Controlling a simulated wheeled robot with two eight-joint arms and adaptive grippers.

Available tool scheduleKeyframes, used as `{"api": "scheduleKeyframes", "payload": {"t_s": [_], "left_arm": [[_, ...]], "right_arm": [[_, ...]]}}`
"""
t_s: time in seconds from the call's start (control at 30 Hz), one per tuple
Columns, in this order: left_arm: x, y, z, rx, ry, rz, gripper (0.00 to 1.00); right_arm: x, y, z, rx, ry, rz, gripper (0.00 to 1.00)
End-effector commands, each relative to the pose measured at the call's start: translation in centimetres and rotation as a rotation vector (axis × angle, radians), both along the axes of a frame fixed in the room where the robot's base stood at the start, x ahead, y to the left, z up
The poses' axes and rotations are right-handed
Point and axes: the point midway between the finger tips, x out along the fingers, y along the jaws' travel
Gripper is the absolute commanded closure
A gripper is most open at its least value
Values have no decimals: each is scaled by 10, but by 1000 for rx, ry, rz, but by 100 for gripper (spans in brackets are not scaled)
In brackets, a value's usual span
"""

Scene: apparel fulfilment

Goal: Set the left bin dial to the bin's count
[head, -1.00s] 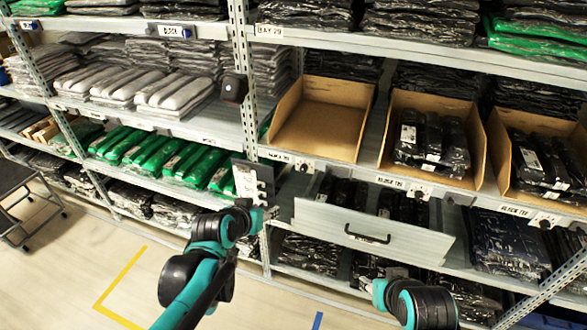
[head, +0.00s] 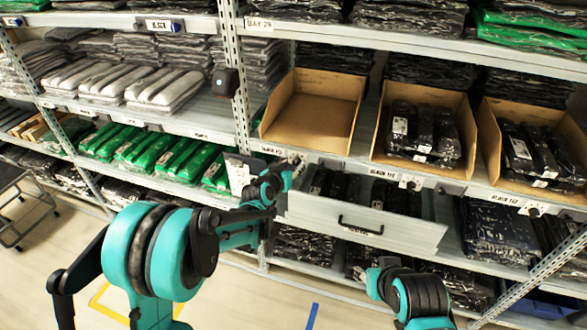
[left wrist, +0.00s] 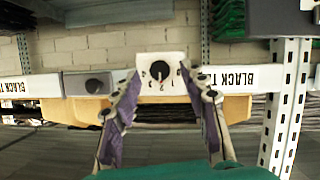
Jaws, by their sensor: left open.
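The left bin (head: 318,112) is an open cardboard bin on the middle shelf, and it looks empty. Its dial (left wrist: 160,72) is a dark round knob on a white numbered plate on the shelf edge. The small numerals are hard to read. My left gripper (left wrist: 158,85) is open, its two purple-padded fingers on either side of the dial plate in the left wrist view; contact cannot be told. In the head view, the left gripper (head: 295,166) is at the shelf edge below the left bin. My right arm (head: 415,293) is low at the front, its gripper unclear.
The middle bin (head: 467,150) and right bin (head: 575,128) hold several black packages; their dials (head: 411,182) (head: 533,208) sit below. An open drawer (head: 365,222) juts out under the left bin. A perforated upright post (head: 238,75) stands left of the bins.

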Motion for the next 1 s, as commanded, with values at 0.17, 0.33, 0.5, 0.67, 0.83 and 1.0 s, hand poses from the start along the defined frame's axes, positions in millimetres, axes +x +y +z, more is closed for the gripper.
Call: {"api": "scheduleKeyframes", "payload": {"t_s": [0.17, 0.33, 0.5, 0.67, 0.83, 1.0], "left_arm": [[12, -5, -6, 1, 0, 1, 56], [13, -5, -5, 0, 0, 1, 56], [13, -5, -5, 0, 0, 1, 75], [13, -5, -5, 0, 0, 1, 100], [13, -5, -5, -4, 1, 1, 100], [14, -4, -6, -37, 12, 1, 100]], "right_arm": [[0, 0, -5, 0, 0, 0, 60], [0, 0, -5, 0, 0, 0, 60], [0, 0, -4, 0, 0, 0, 60], [0, 0, -4, 0, 0, 0, 60], [0, 0, -5, 0, 0, 0, 60], [0, 0, -5, 0, 0, 0, 60]]}}
